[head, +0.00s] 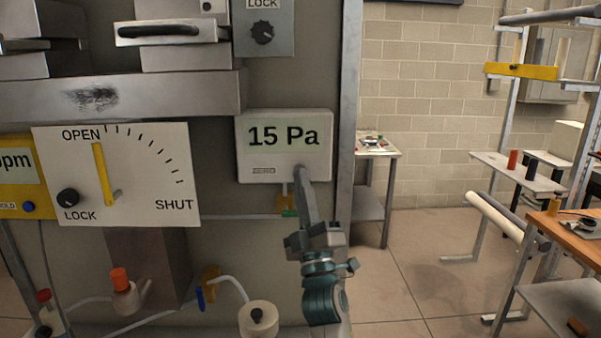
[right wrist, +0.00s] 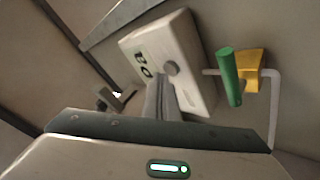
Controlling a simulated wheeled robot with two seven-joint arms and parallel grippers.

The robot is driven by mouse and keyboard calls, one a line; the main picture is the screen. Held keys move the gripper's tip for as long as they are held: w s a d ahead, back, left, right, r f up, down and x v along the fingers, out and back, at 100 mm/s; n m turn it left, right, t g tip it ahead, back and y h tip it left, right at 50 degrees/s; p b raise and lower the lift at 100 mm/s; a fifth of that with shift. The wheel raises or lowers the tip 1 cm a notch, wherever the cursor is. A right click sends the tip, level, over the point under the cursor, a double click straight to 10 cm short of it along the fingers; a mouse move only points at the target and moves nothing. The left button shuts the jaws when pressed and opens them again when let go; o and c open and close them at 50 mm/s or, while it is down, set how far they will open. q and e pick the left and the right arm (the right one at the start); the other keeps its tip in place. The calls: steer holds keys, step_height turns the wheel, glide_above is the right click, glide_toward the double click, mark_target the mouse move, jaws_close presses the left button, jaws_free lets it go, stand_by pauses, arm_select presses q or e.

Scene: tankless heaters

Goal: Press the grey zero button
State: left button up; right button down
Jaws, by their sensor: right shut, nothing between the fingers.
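The white gauge box (head: 284,180) reads "15 Pa" and is mounted on the grey panel. In the head view the fingertips cover the button's area. My left gripper is not in view.
A dial plate (head: 130,205) marked OPEN and SHUT, with a yellow pointer, is left of the box. A green-handled valve (right wrist: 229,77) sits close below the box. A metal post (head: 346,120) stands to the right. Tables and open floor lie beyond it.

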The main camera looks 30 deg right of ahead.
steer(key=shift+w+d, duration=0.1)
steer(key=shift+w, duration=0.05)
steer(key=shift+w+d, duration=0.15)
steer(key=shift+w, duration=0.15)
stand_by(0.6)
steer(key=shift+s, duration=0.2)
steer(key=shift+s+a, duration=0.2)
steer(key=shift+s, duration=0.05)
stand_by(0.4)
steer(key=s+a+p, duration=0.1)
steer(key=s+a, duration=0.2)
steer(key=s, duration=0.2)
stand_by(0.5)
stand_by(1.2)
